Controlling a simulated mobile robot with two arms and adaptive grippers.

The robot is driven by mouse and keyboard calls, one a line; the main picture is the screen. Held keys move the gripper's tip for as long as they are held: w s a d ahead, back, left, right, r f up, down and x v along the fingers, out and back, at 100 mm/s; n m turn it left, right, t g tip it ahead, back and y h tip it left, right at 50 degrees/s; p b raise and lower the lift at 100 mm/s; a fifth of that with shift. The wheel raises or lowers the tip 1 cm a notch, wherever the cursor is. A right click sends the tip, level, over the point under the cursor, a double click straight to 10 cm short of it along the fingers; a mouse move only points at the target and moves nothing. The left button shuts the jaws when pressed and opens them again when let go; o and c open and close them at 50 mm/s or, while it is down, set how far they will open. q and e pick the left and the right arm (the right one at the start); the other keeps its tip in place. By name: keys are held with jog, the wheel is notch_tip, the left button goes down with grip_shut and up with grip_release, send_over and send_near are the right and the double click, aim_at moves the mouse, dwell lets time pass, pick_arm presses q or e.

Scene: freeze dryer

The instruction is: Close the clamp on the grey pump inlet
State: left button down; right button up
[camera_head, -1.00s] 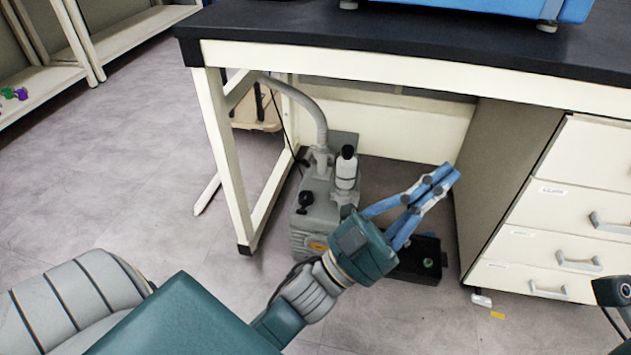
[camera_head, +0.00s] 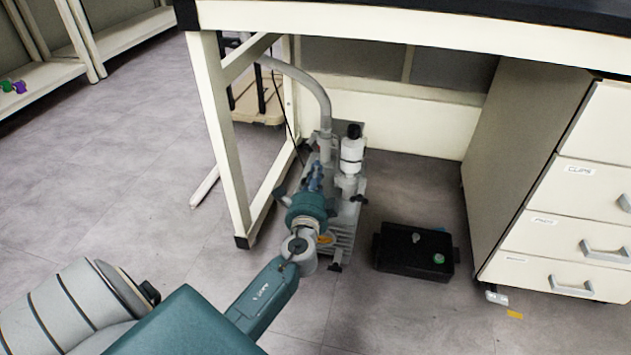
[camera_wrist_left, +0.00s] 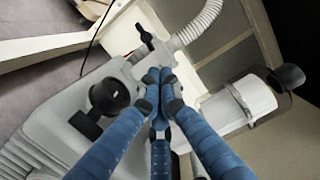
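The grey pump (camera_head: 343,232) stands on the floor under the bench. A grey ribbed hose (camera_head: 318,92) curves down to its inlet (camera_head: 325,146), and it also shows in the left wrist view (camera_wrist_left: 200,22). A small black lever (camera_wrist_left: 145,38), which looks like the clamp's, sticks up near the hose end in the left wrist view; whether the clamp is closed is unclear. My left gripper (camera_head: 317,168) is over the pump, just in front of the inlet. Its blue fingers (camera_wrist_left: 158,78) come together at the tips, below the lever, with nothing visible held. My right gripper is out of view.
A white bottle-like filter with a black cap (camera_head: 352,155) stands on the pump right of my gripper. A black knob (camera_wrist_left: 108,95) is left of the fingers. The bench leg (camera_head: 222,150) is close on the left. A black tray (camera_head: 400,262) lies on the floor to the right.

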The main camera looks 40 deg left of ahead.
pick_arm(q)
send_near(320, 140)
jog(key=shift+w+a+f+b, duration=0.1)
jog(key=shift+w+f+b, duration=0.15)
jog(key=shift+w, duration=0.25)
jog(key=shift+w+a+f+b, duration=0.1)
jog(key=shift+w+a+b, duration=0.1)
jog(key=shift+w, duration=0.3)
jog(key=shift+s+a+r, duration=0.1)
jog(key=shift+a, duration=0.65)
jog(key=shift+s, duration=0.1)
